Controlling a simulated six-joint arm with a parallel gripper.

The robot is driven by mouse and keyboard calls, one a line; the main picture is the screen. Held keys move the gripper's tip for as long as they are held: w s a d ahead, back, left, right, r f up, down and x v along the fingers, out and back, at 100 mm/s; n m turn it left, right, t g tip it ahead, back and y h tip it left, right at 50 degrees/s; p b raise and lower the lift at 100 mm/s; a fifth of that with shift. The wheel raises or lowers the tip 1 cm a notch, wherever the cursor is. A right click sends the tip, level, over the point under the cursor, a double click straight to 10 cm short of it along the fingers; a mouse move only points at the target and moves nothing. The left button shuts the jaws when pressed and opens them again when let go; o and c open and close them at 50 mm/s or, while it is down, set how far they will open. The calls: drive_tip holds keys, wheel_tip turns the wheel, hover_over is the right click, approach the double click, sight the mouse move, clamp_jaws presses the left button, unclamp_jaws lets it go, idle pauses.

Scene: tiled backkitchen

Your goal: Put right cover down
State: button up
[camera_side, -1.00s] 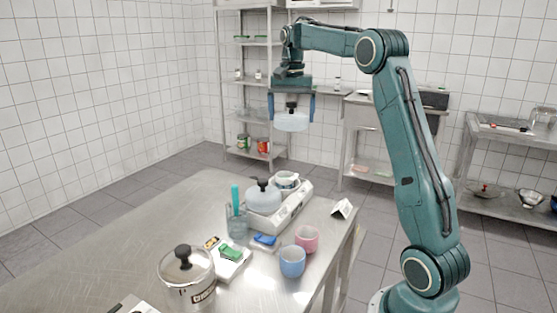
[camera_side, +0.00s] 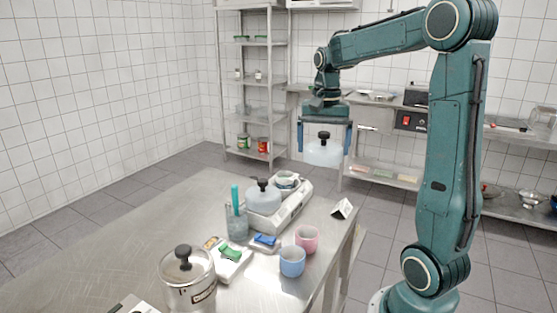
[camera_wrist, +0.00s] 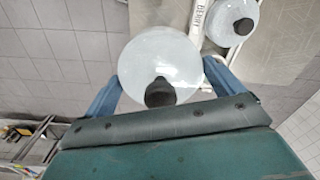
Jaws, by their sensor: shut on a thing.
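A translucent cover with a black knob (camera_side: 323,152) hangs in the air in my gripper (camera_side: 324,140). The blue fingers are shut on its two sides, and the wrist view shows the cover (camera_wrist: 160,58) between them. On the table, a second cover with a black knob (camera_side: 263,197) sits on the left part of a white two-place device (camera_side: 293,214). An open white pot (camera_side: 286,181) stands on the device's other place, uncovered. The other cover (camera_wrist: 232,18) also shows in the wrist view.
A blue cup (camera_side: 292,263), a pink cup (camera_side: 307,238), a folded white card (camera_side: 342,208) and a glass with a teal utensil (camera_side: 237,220) stand near the device. The left side of the table (camera_side: 110,235) is bare.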

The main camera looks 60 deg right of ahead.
drive_tip(key=shift+s+a+f, duration=0.15)
drive_tip(key=shift+s+a, duration=0.05)
drive_tip(key=shift+s, duration=0.1)
wheel_tip(320, 180, down, 16)
drive_tip(key=shift+r, duration=0.15)
idle(0.4)
drive_tip(key=shift+f, duration=2.15)
drive_tip(key=shift+f, duration=0.1)
drive_tip(key=o, duration=0.5)
drive_tip(key=shift+o, duration=0.8)
